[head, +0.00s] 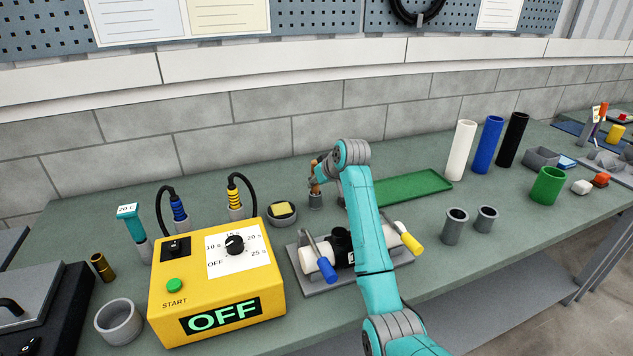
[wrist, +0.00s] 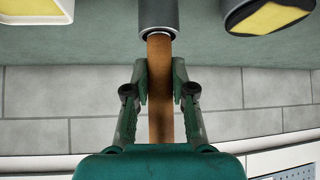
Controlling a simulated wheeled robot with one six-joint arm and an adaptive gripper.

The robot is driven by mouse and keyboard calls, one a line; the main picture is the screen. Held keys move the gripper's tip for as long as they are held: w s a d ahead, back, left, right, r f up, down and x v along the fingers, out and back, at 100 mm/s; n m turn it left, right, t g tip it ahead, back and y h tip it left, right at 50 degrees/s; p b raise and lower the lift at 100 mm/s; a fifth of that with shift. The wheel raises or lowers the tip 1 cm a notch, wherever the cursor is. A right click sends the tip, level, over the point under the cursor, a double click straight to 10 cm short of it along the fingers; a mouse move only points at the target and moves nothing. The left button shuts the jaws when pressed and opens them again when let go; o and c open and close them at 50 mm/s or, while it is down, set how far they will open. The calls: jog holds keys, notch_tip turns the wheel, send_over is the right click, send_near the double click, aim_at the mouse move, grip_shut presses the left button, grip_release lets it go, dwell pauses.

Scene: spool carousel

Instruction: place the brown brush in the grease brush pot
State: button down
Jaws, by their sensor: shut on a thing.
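My gripper (wrist: 160,80) is shut on the handle, one finger on each side. My gripper in the head view (head: 316,181) is small and partly hidden by my arm.
A grey dish with a yellow pad (head: 282,210) stands left of the pot. A clamp fixture with a white pipe (head: 313,257) lies in front. A green tray (head: 412,187) is to the right. A yellow control box (head: 217,280) fills the front left.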

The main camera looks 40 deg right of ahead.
jog(key=shift+f, duration=0.15)
jog(key=c, duration=1)
grip_release()
jog(key=shift+r, duration=0.25)
jog(key=v, duration=1.2)
jog(key=shift+s+f, duration=0.1)
